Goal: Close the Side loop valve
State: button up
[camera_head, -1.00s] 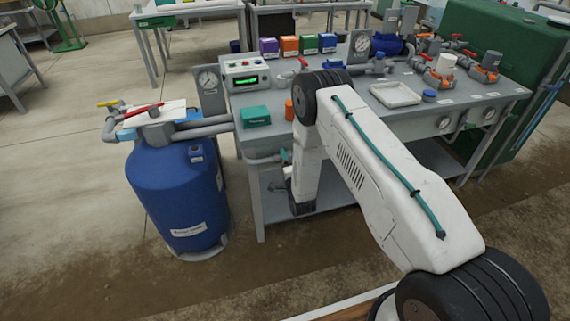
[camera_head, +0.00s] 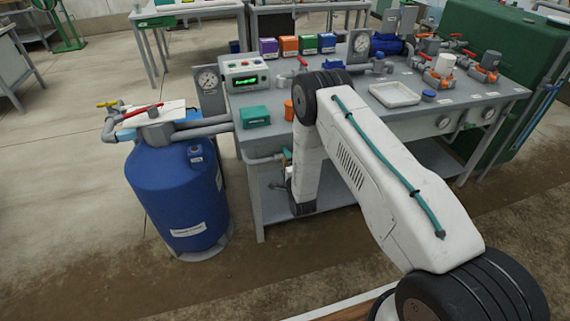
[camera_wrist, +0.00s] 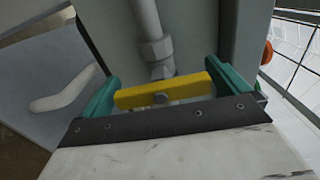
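In the wrist view a yellow bar-shaped valve handle (camera_wrist: 162,91) with a bolt at its middle lies crosswise in front of my gripper (camera_wrist: 168,90). A grey pipe (camera_wrist: 150,25) with a coupling runs behind it. My gripper's two teal fingers are wide apart, one at each end of the handle. I cannot tell whether they press on it. In the head view my arm reaches down at the table's front left. My gripper there is small and mostly hidden, near the grey pipe (camera_head: 262,160) below the tabletop. No valve name is readable.
A blue tank (camera_head: 178,195) with red and yellow levered valves on top stands left of the grey skid table (camera_head: 248,150). The table carries a control box (camera_head: 245,73), a teal box (camera_head: 255,116), gauges, a white tray (camera_head: 395,94) and orange valves. Floor at the front left is clear.

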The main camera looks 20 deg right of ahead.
jog(key=s, duration=0.7)
jog(key=shift+s, duration=0.4)
dwell(1.1)
